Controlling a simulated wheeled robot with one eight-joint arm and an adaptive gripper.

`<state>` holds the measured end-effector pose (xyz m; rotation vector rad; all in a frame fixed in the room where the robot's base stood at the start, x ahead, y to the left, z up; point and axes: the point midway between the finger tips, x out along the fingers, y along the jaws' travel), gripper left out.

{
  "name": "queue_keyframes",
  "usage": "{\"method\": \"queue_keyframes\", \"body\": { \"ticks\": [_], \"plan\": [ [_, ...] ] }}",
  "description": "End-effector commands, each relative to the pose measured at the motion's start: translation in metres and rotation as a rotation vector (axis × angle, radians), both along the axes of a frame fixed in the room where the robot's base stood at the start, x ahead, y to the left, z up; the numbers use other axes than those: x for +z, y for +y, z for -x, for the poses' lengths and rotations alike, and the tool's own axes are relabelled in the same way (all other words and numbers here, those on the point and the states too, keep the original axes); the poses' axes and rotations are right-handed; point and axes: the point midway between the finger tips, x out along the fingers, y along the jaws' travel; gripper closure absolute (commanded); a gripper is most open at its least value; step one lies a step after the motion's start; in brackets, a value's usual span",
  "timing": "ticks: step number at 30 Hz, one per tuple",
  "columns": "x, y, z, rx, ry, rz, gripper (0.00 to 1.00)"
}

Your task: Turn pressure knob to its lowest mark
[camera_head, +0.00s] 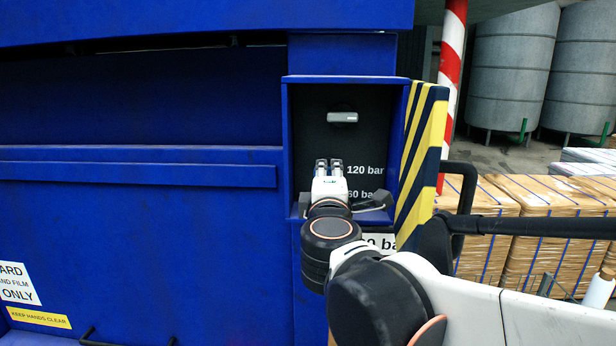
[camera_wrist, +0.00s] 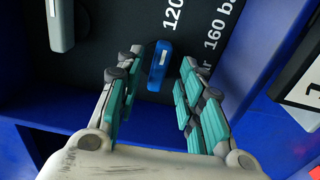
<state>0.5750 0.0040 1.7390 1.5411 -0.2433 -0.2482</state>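A short blue knob (camera_wrist: 160,66) with a white mark stands on the dark panel in the wrist view, between and a little beyond my fingertips. My gripper (camera_head: 329,166) is in front of the recessed panel in the head view and hides the blue knob there. In the wrist view my gripper (camera_wrist: 157,90) is open, with teal-padded fingers on either side; I cannot tell whether a finger touches the knob. The labels "120 bar" (camera_head: 365,170) and "160 bar" (camera_wrist: 222,30) are beside the knob. My arm partly hides the lower label in the head view.
A grey bar-shaped knob (camera_head: 342,117) sits higher on the panel; it also shows in the wrist view (camera_wrist: 60,25). Blue box walls (camera_head: 287,140) surround the panel. A yellow-and-black striped guard (camera_head: 424,165) stands to the right. A white label plate (camera_head: 379,242) is below, partly hidden.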

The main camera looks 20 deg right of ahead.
Motion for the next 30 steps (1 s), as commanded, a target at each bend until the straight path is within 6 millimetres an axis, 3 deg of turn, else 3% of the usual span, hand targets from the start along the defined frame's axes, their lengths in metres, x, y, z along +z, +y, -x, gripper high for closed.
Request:
{"method": "queue_keyframes", "body": {
  "ticks": [6,12,30],
  "plan": [
    [0.000,0.010,0.030,0.003,0.000,0.000,0.65],
    [0.000,0.015,0.046,0.001,0.000,0.000,0.65],
    [0.000,0.016,0.049,0.000,0.000,0.000,0.65]
  ]
}}
